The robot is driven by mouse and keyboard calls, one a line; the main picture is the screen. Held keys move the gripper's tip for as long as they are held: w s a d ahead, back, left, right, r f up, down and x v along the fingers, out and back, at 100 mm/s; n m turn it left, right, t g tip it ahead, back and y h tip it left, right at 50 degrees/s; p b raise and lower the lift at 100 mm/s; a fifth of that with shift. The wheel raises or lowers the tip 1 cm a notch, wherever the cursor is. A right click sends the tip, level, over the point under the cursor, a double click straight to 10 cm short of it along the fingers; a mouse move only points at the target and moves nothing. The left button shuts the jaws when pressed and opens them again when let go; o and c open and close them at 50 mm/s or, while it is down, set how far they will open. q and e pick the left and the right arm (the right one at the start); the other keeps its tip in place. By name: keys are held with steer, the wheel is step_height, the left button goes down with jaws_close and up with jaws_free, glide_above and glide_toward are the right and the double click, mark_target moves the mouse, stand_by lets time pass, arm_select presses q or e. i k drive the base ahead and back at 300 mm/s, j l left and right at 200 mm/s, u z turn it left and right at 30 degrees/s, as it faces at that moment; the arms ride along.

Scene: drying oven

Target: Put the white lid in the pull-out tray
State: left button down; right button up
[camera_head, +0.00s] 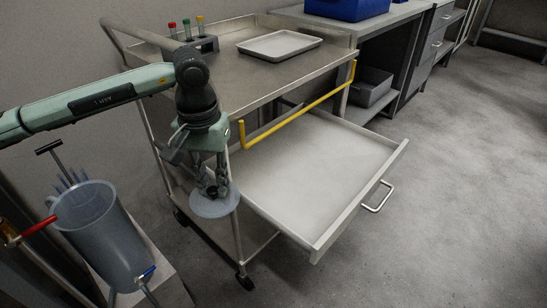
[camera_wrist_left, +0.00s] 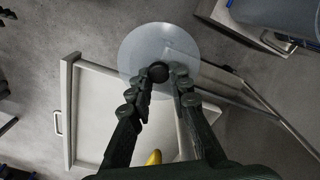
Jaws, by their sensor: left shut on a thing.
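The white lid (camera_head: 214,203) is a round, pale, translucent disc with a dark knob at its middle. My left gripper (camera_head: 212,188) is shut on the knob and holds the lid roughly level beside the cart's near left post. The lid also shows in the left wrist view (camera_wrist_left: 150,45), with the fingertips (camera_wrist_left: 167,75) at its knob. The pull-out tray (camera_head: 310,165) is slid out from under the cart top, is empty, and lies to the right of the lid. My right gripper is not in view.
A yellow bar (camera_head: 300,114) runs along the cart's front above the tray. On the cart top stand a tube rack (camera_head: 205,44) and a shallow tray (camera_head: 279,45). A grey bucket-like vessel (camera_head: 102,235) stands at lower left. The floor at right is clear.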

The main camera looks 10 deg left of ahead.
mark_target(333, 174)
steer(key=i+l+u, duration=0.15)
steer(key=l+u, duration=0.3)
steer(key=i+l+u, duration=0.1)
steer(key=l+u, duration=0.15)
steer(key=u, duration=0.2)
steer(key=i+l+u, duration=0.1)
steer(key=l+u, duration=0.25)
steer(key=l, duration=0.6)
steer(key=l+u, duration=0.1)
steer(key=l, duration=0.9)
